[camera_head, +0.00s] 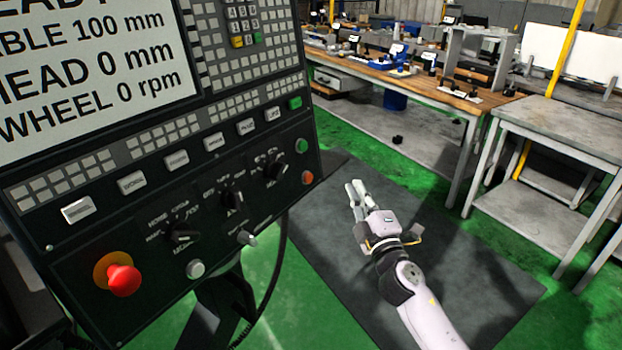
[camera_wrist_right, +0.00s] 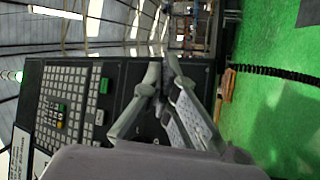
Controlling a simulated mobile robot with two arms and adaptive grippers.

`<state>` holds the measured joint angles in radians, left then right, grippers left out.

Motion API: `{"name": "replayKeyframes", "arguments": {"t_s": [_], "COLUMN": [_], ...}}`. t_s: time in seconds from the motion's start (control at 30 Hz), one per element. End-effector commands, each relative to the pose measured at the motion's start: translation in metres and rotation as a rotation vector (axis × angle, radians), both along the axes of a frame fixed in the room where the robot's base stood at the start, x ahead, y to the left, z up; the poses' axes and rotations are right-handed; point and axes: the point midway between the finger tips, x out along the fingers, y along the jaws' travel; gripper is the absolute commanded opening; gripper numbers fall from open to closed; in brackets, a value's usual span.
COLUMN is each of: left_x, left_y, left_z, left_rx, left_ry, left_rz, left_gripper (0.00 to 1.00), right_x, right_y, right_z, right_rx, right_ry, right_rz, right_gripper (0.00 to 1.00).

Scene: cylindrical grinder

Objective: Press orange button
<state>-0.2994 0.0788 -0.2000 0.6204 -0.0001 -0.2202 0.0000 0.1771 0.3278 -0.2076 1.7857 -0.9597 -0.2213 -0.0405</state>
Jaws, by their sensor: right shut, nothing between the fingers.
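A small round orange button (camera_head: 307,177) sits at the lower right edge of the black control panel (camera_head: 130,235), just below a green button (camera_head: 302,145). My right gripper (camera_head: 354,191) is shut and empty. It appears to the right of the panel's lower right corner in the head view, apart from the panel. In the right wrist view my right gripper (camera_wrist_right: 160,72) points toward the control panel (camera_wrist_right: 75,100). The orange button cannot be made out there. My left gripper is not in view.
A large red mushroom knob (camera_head: 122,280) is at the panel's lower left. Several dials and a silver knob (camera_head: 195,268) lie between. A wooden workbench (camera_head: 440,90) and a grey table (camera_head: 560,122) stand at the back right. A dark mat (camera_head: 480,285) lies on the green floor.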

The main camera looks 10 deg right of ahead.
Motion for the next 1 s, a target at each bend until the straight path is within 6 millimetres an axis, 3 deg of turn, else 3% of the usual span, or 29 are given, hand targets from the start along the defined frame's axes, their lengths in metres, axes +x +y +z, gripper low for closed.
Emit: {"name": "replayKeyframes", "arguments": {"t_s": [0.6,1.0], "left_x": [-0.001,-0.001], "left_y": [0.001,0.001], "left_z": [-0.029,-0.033], "left_rx": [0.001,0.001], "left_ry": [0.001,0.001], "left_rz": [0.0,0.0], "left_gripper": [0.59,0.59], "right_x": [0.054,0.063], "right_y": [0.049,0.057], "right_z": [-0.016,-0.016], "right_rx": [0.002,0.0], "right_ry": [-0.001,0.001], "right_rz": [0.0,0.0], "right_gripper": [0.0,0.0]}}
